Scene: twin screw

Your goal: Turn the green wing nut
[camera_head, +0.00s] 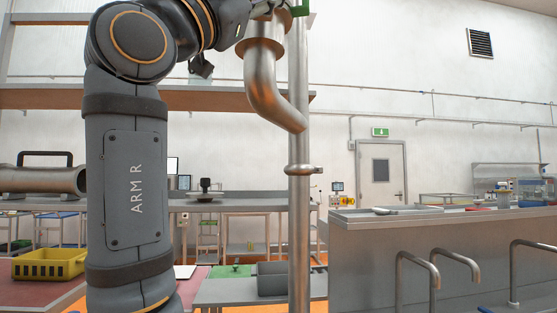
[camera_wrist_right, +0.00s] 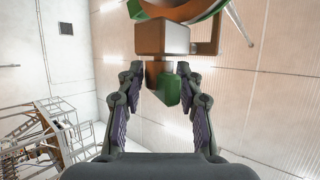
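The green wing nut shows in the right wrist view as a blocky green piece (camera_wrist_right: 163,91) with a brownish face, between the fingers of my right gripper (camera_wrist_right: 160,72). These fingers stand apart on either side of it; I cannot tell whether either one touches it. In the head view a bit of green (camera_head: 300,8) shows at the top edge by the metal pipe, beside the end of my right arm. The rest of the nut is cut off there. My left gripper is in neither view.
A bent metal pipe (camera_head: 268,85) and an upright pole (camera_head: 299,220) stand close to my right arm. Behind are a shelf (camera_head: 230,98) and a bench (camera_head: 245,200). A yellow crate (camera_head: 48,264) is at lower left, a steel counter (camera_head: 450,225) at right.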

